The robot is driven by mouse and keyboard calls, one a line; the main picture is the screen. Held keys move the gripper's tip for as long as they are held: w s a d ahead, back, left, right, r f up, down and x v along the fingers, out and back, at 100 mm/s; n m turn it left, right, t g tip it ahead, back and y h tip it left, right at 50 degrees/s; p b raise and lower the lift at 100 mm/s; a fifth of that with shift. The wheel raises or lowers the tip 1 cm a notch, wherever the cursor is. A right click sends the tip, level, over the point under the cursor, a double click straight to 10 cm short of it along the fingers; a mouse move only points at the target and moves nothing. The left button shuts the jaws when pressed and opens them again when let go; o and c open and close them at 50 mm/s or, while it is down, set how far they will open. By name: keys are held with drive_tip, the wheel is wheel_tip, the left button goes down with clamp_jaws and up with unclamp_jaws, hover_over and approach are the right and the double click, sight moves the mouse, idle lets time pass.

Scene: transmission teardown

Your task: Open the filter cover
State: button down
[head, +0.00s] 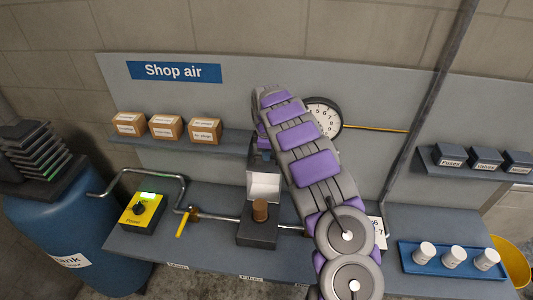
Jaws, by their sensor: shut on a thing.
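The filter housing is a dark block (257,233) on the bench, in line with a metal pipe. A brown cylindrical filter (260,210) shows at its top. The filter cover (263,187), pale grey-white inside, stands raised above and behind the filter. My gripper (262,158) is at the upper edge of the cover and shut on it. The arm runs from the lower right up over the bench and partly hides the gripper; the exact grip is too small to tell.
A yellow control box (143,213) with a green light and a yellow valve handle (183,222) are left of the housing. A blue tray (453,259) with white canisters is at right. Boxes (165,127) stand on the left shelf. A clock (322,117) hangs behind my arm.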

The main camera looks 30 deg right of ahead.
sight(265, 169)
drive_tip(key=shift+s+a+r+t+h+b, duration=0.25)
drive_tip(key=shift+s+a+t+b, duration=0.2)
drive_tip(key=shift+s, duration=0.2)
drive_tip(key=shift+s+a+r+t+h+b, duration=0.15)
drive_tip(key=shift+s+a+t+h+b, duration=0.15)
drive_tip(key=shift+s+a, duration=0.3)
drive_tip(key=shift+t+h, duration=0.55)
drive_tip(key=shift+t, duration=0.3)
drive_tip(key=s+a+b, duration=0.2)
drive_tip(key=s, duration=0.1)
drive_tip(key=shift+s+a+r, duration=0.1)
drive_tip(key=shift+s+r, duration=0.05)
drive_tip(key=shift+s, duration=0.15)
drive_tip(key=c, duration=1.2)
unclamp_jaws()
drive_tip(key=shift+o, duration=0.2)
drive_tip(key=v, duration=1.7)
drive_tip(key=shift+r, duration=0.15)
